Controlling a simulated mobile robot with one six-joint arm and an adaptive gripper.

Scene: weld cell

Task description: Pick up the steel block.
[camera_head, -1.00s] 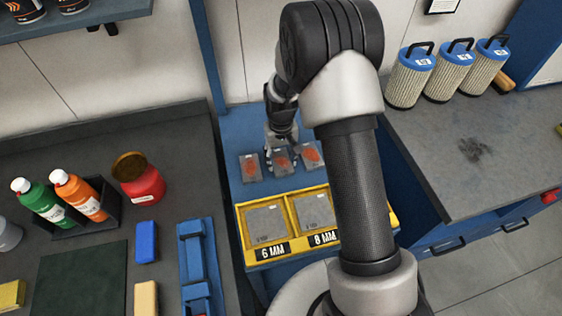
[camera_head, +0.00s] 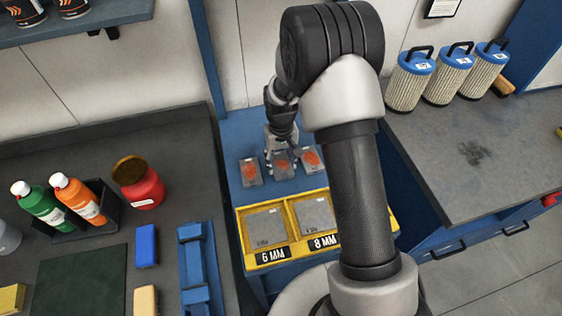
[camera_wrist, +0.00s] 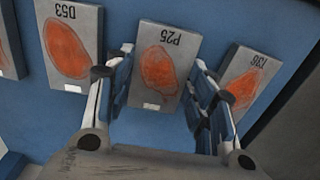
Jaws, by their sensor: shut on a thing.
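The middle block, marked P25 (camera_wrist: 168,65), also shows in the head view (camera_head: 281,169). My gripper (camera_wrist: 163,66) has one finger on each side of this block and is shut on it. In the head view my gripper (camera_head: 281,152) reaches down over it, partly covering it. The left block in the wrist view is marked D53 (camera_wrist: 75,45); the right one (camera_wrist: 248,78) has a label that is hard to read. I cannot tell whether the held block is off the surface.
A yellow tray (camera_head: 240,232) with grey plates, labelled 6 MM and 8 MM, stands in front of the blocks. The neighbouring blocks lie close on both sides of my fingers. A dark bench (camera_head: 100,170) with bottles is at left, a grey bench (camera_head: 480,190) with filters at right.

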